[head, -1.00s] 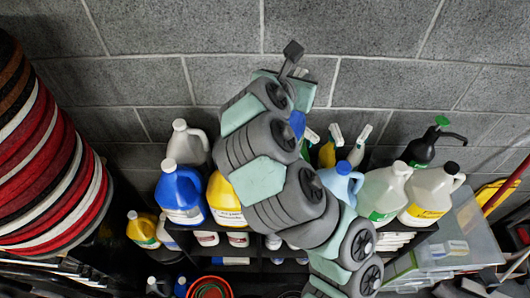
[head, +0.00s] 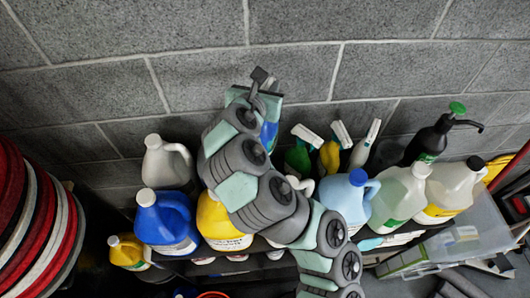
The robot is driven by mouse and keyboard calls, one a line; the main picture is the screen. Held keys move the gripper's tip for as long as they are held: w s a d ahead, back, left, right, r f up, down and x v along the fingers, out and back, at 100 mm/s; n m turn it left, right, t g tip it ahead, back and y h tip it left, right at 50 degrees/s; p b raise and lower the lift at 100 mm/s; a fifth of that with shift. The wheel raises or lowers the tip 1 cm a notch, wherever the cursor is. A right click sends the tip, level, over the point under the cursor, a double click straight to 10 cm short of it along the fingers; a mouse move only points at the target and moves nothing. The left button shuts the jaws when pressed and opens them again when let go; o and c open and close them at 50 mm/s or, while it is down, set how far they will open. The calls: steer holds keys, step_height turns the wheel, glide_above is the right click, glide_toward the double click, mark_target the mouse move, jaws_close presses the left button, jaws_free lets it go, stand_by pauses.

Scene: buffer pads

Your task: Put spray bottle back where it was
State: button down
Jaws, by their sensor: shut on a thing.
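My gripper (head: 266,108) is at the far end of my arm, in front of the block wall and over the back of the shelf. It is shut on a blue spray bottle (head: 269,134), which shows only partly below the hand. My wrist hides the fingertips and most of this bottle, so I cannot tell whether its base touches the shelf. To its right stand a green spray bottle (head: 298,158), a yellow spray bottle (head: 330,156) and a white spray bottle (head: 361,152), with pale trigger heads.
A black pump bottle (head: 428,141) stands at right. The grey wall (head: 300,60) closes the back.

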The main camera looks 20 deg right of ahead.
mark_target(262, 143)
step_height(262, 143, down, 18)
steer(key=shift+f+p, duration=0.15)
steer(key=shift+p, duration=0.75)
steer(key=shift+f, duration=0.15)
steer(key=c, duration=1.2)
jaws_free()
steer(key=shift+c, duration=0.2)
steer(key=shift+s+a+r, duration=0.25)
steer(key=shift+s+r, duration=0.1)
steer(key=shift+s, duration=0.05)
steer(key=p+v, duration=0.1)
steer(key=v, duration=0.9)
steer(key=shift+a, duration=0.1)
steer(key=shift+s+a+r+p, duration=0.15)
steer(key=shift+s+a+p, duration=0.15)
steer(key=shift+p, duration=0.15)
